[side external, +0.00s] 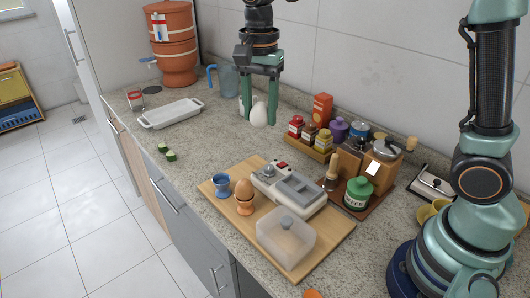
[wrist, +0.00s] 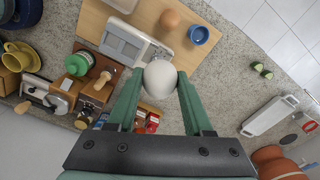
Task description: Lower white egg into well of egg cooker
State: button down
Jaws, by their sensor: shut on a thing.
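My gripper (side external: 260,117) is shut on the white egg (side external: 259,111), with one green finger on each side of it. In the wrist view the egg (wrist: 160,78) sits between the fingertips of my gripper (wrist: 160,84). The egg cooker (side external: 303,192), a pale grey box with a red switch and a darker grey top section, stands on the wooden board. In the side view the held egg is behind and left of the cooker. The egg cooker (wrist: 132,45) is partly covered by the egg in the wrist view, and I cannot make out its well clearly.
On the board (side external: 211,188) are a brown egg (side external: 244,187) in an orange cup, a blue cup (side external: 221,186) and a translucent box (side external: 286,240). Jars (side external: 323,138) and a coffee grinder (side external: 383,158) stand behind. A white tray (side external: 171,113) lies left; the counter between is mostly clear.

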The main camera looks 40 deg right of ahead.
jog(key=s+d+f, duration=0.5)
jog(key=f, duration=0.4)
jog(key=shift+s+f, duration=0.3)
jog(key=shift+s, duration=0.05)
jog(key=shift+f, duration=0.15)
dwell(0.4)
jog(key=shift+f, duration=0.45)
jog(key=shift+f, duration=2.3)
dwell(1.4)
jog(key=shift+c, duration=1.1)
grip_release()
jog(key=shift+r, duration=0.1)
